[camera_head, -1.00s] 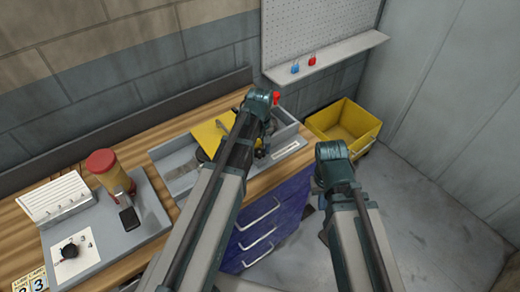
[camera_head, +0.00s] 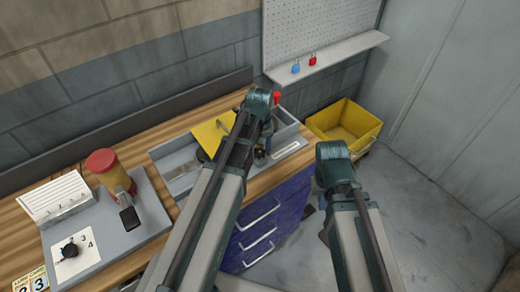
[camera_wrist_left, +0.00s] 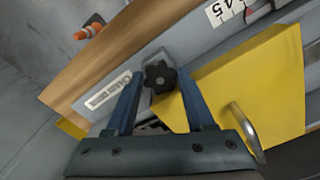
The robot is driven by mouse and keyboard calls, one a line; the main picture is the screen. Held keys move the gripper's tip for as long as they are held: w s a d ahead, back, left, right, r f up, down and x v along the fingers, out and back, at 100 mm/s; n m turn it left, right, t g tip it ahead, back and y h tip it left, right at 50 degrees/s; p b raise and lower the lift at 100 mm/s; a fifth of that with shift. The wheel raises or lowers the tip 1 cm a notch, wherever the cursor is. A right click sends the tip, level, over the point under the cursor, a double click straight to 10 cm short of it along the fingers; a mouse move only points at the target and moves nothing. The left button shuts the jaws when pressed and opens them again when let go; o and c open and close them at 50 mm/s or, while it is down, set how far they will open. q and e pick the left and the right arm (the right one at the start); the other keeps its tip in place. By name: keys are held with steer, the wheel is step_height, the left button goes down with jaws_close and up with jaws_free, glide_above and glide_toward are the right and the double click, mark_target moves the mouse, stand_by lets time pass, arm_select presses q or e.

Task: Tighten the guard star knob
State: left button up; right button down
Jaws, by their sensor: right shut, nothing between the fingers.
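The black star knob (camera_wrist_left: 160,77) sits on a grey plate beside the yellow guard (camera_wrist_left: 255,85) in the left wrist view. My left gripper (camera_wrist_left: 160,75) has its two blue fingers apart, one on each side of the knob. I cannot tell if they touch it. In the head view the yellow guard (camera_head: 212,133) stands in a grey unit on the bench, and my left arm hides the knob. My right arm is over the floor, right of the bench. Its gripper (camera_head: 322,237) is mostly hidden behind the forearm, shut and empty.
Blue drawers (camera_head: 265,225) are under the bench. A yellow bin (camera_head: 345,125) stands behind my right arm. Floor at the right is clear.

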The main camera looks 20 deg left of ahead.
arm_select(q)
steer(key=o, duration=0.4)
